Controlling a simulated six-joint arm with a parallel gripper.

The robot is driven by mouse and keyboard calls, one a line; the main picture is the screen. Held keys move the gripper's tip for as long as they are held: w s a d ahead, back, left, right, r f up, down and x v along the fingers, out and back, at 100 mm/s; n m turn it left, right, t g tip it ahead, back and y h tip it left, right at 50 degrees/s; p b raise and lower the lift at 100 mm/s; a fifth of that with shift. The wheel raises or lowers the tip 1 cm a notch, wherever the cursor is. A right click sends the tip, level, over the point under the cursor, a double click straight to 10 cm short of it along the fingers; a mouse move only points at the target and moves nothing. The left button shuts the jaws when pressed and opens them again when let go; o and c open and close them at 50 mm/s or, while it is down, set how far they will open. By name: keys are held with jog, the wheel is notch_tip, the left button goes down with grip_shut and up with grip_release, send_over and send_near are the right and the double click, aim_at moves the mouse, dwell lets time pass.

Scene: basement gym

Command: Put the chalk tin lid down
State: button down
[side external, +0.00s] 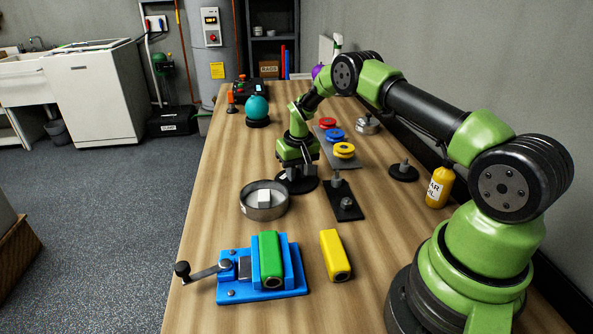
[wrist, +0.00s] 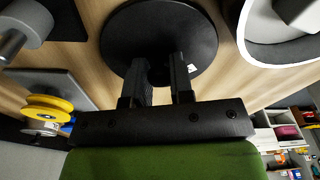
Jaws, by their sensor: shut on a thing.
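The chalk tin lid looks like a flat, round black disc (side external: 305,187); in the wrist view the lid (wrist: 150,25) fills the top middle. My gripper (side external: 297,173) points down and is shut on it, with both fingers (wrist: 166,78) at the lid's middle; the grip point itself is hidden. The lid is level and low over the wooden table; I cannot tell whether it touches the wood. The open round metal tin (side external: 249,207) stands just left of it with a white block inside. In the wrist view the tin (wrist: 255,48) shows at the upper right.
A black disc with a post (side external: 403,173) stands further right. Red, blue and yellow spools (side external: 344,150) are behind. A blue vise (side external: 235,289) holding a green block and a yellow block (side external: 335,257) are in front.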

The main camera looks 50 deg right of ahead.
jog(key=shift+f, duration=0.15)
jog(key=c, duration=1)
grip_release()
